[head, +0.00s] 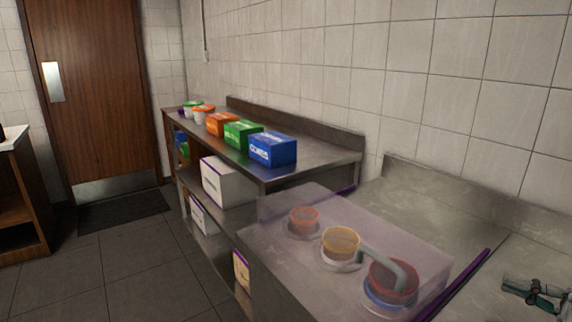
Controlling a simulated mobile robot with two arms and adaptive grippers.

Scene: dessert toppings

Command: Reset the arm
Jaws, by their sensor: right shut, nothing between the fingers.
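My right gripper (520,287) shows at the lower right edge, small and dark. It is shut with nothing in it, over the steel counter (440,210), to the right of a clear cover (330,215). The rest of my right arm is mostly out of the picture. My left gripper is not in view.
Under the cover are an orange cup (304,217), a yellow cup (341,240) and a red cup (391,282). A steel shelf (325,158) holds blue (273,149), green (243,134) and orange (221,124) boxes and tubs (203,114).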

